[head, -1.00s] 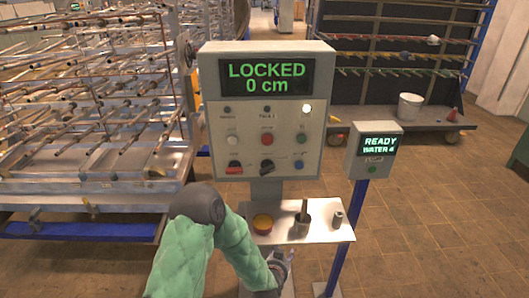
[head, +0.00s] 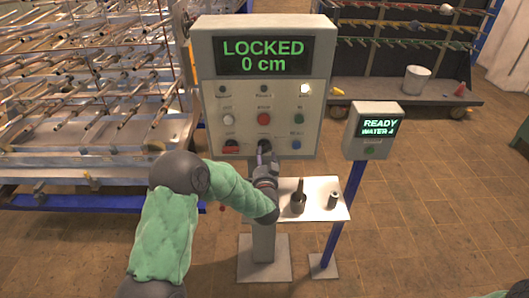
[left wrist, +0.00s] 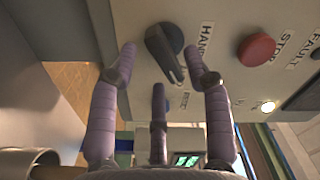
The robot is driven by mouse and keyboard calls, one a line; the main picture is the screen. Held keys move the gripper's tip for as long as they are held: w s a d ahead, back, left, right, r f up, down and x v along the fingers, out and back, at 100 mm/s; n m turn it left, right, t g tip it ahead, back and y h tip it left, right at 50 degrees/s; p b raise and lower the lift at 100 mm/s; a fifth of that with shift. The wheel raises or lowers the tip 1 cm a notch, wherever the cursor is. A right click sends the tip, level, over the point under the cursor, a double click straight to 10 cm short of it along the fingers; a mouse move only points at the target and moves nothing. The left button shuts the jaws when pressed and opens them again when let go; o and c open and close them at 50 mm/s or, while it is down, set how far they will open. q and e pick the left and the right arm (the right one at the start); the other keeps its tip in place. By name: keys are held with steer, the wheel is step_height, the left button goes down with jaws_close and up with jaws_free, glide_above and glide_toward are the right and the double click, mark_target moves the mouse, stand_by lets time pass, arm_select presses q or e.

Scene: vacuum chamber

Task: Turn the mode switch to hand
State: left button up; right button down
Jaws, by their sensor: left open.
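The mode switch, a dark rotary knob with a bar handle, is on the lower middle of the grey control panel (head: 208,100), mostly hidden behind my gripper in the head view. In the left wrist view the switch (left wrist: 164,44) shows clearly, its bar slanting toward the lower right, beside a HAND label (left wrist: 206,42). My left gripper (head: 265,158) is at the panel. In the left wrist view its open fingers (left wrist: 160,56) stand on either side of the switch bar. The right fingertip is close to the bar's end; contact cannot be told. My right gripper is out of view.
A red STOP button (left wrist: 256,49) is close beside the switch. A red rotary switch (head: 231,147) and a blue button (head: 297,145) flank it. A shelf (head: 322,207) with small cups is below. A READY box (head: 374,133) stands at right.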

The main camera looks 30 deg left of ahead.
mark_target(265, 152)
arm_select(q)
steer(key=shift+x, duration=1.8)
jaws_close()
